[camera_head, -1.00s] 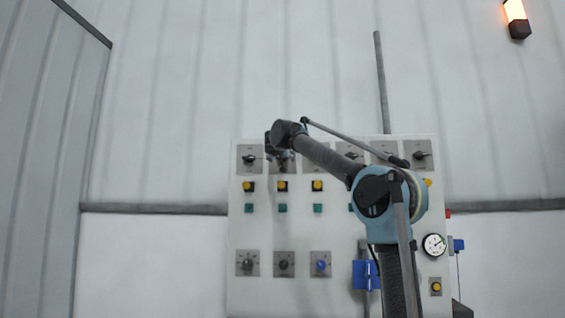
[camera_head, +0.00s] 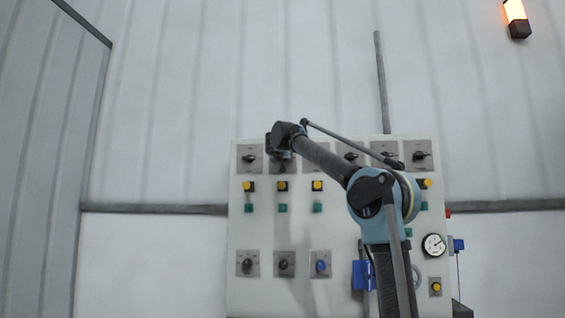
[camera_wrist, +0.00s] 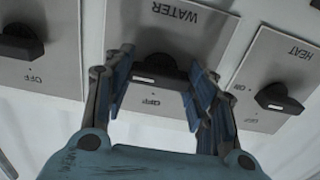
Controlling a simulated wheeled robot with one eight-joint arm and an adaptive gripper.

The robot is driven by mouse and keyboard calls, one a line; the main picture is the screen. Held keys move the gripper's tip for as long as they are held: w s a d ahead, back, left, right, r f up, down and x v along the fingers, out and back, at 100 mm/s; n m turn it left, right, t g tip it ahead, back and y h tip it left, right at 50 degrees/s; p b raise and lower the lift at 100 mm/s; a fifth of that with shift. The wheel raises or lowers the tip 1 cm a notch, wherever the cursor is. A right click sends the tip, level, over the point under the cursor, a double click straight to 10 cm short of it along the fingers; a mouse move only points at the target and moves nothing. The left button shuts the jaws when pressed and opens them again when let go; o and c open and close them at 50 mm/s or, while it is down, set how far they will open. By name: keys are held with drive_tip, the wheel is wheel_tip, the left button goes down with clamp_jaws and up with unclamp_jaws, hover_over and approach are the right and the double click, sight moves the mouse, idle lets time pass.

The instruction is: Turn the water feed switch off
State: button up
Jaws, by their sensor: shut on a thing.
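The water switch (camera_wrist: 165,64) is a black rotary knob on a grey plate marked WATER (camera_wrist: 190,35), which appears upside down in the wrist view. An OFF mark is on the plate below the knob in that view. A short white mark shows on the knob's near face. My gripper (camera_wrist: 162,82) has its blue-padded fingers on either side of the knob and is shut on it. In the head view my gripper (camera_head: 277,152) is at the second plate from the left in the panel's top row and mostly hides that switch.
A HEAT switch (camera_wrist: 282,97) is close on the right in the wrist view, and another black switch (camera_wrist: 20,45) is on the left. The white panel (camera_head: 300,225) also carries yellow buttons, green indicators, lower knobs and a gauge (camera_head: 434,245). My arm crosses its right part.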

drive_tip(key=shift+n, duration=8.9)
drive_tip(key=o, duration=1)
drive_tip(key=shift+o, duration=0.2)
drive_tip(key=shift+s, duration=0.1)
